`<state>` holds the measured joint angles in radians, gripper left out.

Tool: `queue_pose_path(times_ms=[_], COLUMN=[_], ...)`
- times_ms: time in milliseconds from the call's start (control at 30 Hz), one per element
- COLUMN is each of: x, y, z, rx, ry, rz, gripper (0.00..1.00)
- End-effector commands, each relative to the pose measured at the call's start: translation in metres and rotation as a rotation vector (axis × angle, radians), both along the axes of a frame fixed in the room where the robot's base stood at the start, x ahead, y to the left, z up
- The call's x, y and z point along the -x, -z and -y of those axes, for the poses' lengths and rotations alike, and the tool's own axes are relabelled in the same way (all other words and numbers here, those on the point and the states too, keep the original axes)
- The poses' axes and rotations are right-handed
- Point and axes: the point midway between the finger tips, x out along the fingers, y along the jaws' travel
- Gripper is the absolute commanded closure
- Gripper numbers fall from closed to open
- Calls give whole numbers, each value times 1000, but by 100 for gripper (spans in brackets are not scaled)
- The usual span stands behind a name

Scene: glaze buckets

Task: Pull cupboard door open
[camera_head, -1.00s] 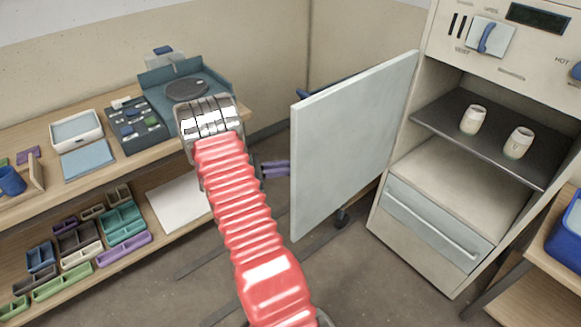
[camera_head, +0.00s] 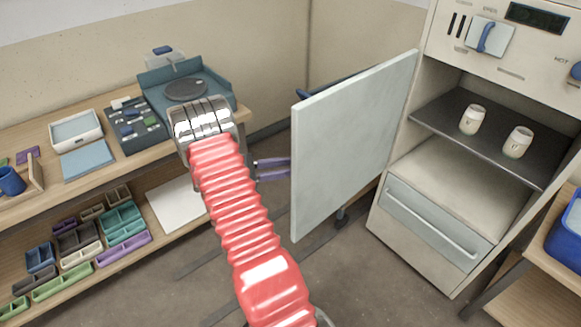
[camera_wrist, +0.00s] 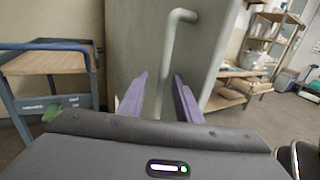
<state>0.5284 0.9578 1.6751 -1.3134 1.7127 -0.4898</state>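The cupboard door (camera_head: 352,145) is a pale grey panel standing wide open, swung out to the left of the cupboard (camera_head: 440,175). In the wrist view the door (camera_wrist: 135,40) fills the middle, with its pale bar handle (camera_wrist: 168,62) running down between my two purple fingers. My gripper (camera_wrist: 161,80) is open, its fingers apart with a visible gap beside the handle. In the head view my gripper (camera_head: 288,167) reaches the far side of the door from the left; its tips and the handle are hidden behind the panel.
Two white cups (camera_head: 472,119) (camera_head: 517,142) stand on the dark cupboard shelf. A drawer front (camera_head: 430,222) is below. A workbench (camera_head: 60,190) with trays stands left. A blue container (camera_head: 567,235) sits on the right bench. Floor in front is clear.

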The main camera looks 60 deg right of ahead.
Motion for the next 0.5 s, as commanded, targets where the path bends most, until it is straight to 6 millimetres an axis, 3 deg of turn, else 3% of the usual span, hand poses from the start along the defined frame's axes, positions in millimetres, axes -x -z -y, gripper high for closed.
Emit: queue_pose_path(times_ms=[500], x=[-67], y=[2], z=[-62], rx=[-1], ry=[-4], rz=[-1], gripper=[69])
